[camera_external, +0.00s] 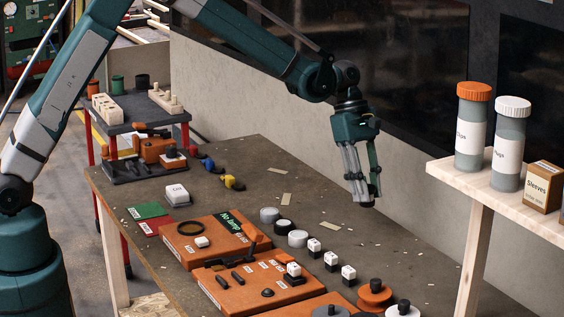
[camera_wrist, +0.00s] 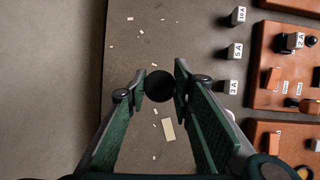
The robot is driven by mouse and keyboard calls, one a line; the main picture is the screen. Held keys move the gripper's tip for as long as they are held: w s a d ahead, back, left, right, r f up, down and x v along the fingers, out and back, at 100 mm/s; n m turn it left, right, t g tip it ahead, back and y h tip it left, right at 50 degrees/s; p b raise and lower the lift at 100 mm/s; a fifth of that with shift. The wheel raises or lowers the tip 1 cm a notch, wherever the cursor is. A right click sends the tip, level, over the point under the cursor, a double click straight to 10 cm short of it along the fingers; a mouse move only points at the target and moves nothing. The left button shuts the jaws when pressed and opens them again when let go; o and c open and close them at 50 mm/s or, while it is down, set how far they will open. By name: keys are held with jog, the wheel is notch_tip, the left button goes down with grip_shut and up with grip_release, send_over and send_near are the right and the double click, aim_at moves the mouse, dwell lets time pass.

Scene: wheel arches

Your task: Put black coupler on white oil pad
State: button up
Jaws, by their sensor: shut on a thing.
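My gripper (camera_external: 364,201) hangs above the dark table, near its back edge, apart from everything on the table. It is shut on a round black piece, likely the black coupler (camera_wrist: 159,86), which shows between the fingertips in the wrist view. In the external view its dark end is only a small spot at the fingertips. I cannot tell for sure which thing is the white oil pad. A white round pad (camera_external: 298,238) stands in a row with a grey one (camera_external: 270,215), left of and below my gripper.
Small labelled white blocks on black bases (camera_external: 331,261) stand in a row by the orange panels (camera_external: 217,236). Black-knobbed discs (camera_external: 375,293) stand at the front. A wooden shelf (camera_external: 480,190) with bottles rises at right. Table around the paper scraps is clear.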

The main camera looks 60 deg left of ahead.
jog(key=s+a+r+n, duration=0.1)
jog(key=s+a, duration=0.2)
jog(key=a, duration=0.5)
jog(key=s+a+n, duration=0.1)
jog(key=s+a, duration=0.1)
jog(key=a, duration=0.6)
notch_tip(320, 180, up, 2)
jog(key=r+n+t+y+p, duration=0.1)
jog(key=n+t+p, duration=0.25)
jog(key=n, duration=0.25)
send_over(183, 190)
jog(key=s+a, duration=0.1)
jog(key=shift+s+a+f+g, duration=0.2)
jog(key=shift+f+g, duration=0.05)
jog(key=shift+g, duration=0.1)
jog(key=shift+f, duration=0.1)
jog(key=shift+f, duration=2.85)
jog(key=shift+f, duration=0.1)
jog(key=shift+f+b, duration=0.35)
jog(key=shift+f, duration=1.6)
